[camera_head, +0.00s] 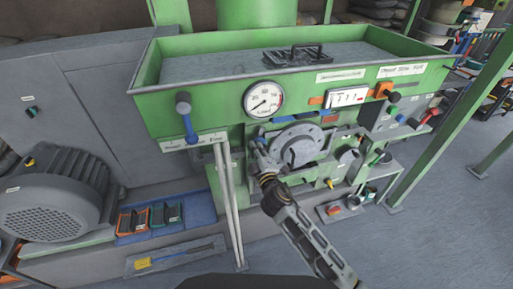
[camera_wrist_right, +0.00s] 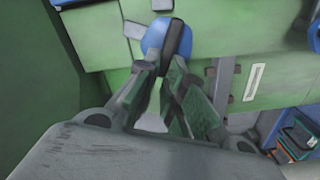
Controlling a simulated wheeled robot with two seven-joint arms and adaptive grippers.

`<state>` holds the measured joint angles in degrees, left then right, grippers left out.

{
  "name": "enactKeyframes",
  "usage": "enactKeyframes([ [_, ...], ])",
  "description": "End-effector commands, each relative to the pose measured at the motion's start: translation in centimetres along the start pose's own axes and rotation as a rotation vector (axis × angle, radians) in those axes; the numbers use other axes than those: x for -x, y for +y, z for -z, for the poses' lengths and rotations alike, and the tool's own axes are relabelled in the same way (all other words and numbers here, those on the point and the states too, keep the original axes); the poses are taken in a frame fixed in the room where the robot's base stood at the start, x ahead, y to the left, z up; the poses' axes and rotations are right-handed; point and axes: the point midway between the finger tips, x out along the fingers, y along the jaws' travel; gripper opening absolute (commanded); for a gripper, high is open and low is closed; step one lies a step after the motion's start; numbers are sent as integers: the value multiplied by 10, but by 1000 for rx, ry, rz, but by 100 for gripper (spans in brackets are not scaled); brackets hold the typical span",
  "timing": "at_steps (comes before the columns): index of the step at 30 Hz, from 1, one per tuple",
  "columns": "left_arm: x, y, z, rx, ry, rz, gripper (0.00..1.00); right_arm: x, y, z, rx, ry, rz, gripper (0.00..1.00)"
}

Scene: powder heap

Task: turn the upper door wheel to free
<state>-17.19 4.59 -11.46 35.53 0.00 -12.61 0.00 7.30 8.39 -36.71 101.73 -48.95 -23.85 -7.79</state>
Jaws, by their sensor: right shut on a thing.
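The round grey door (camera_head: 298,141) sits in the front of the green machine, below the dial gauge. My right gripper (camera_head: 262,160) is at the left edge of this door, its arm coming up from the lower right. In the right wrist view my right gripper's fingers (camera_wrist_right: 165,85) are closed in on a dark bar (camera_wrist_right: 177,40) in front of a blue round part (camera_wrist_right: 153,38). I take this bar to be part of the upper door wheel; the exact contact is hidden by the fingers. My left gripper is not in view.
A blue-handled lever (camera_head: 188,118) hangs at the left of the green tray (camera_head: 230,108). Pale upright posts (camera_head: 229,200) stand left of my right arm. A large grey motor (camera_head: 55,195) is at the left. Open floor (camera_head: 440,240) lies at the lower right.

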Motion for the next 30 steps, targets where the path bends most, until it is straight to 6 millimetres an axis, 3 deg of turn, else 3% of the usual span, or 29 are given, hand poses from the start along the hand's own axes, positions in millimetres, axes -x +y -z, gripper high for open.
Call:
enactKeyframes([
  [18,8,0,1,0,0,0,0,0,-16,-5,569,0,3,0],
  [30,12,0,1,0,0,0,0,0,-21,-9,768,0,3,0],
])
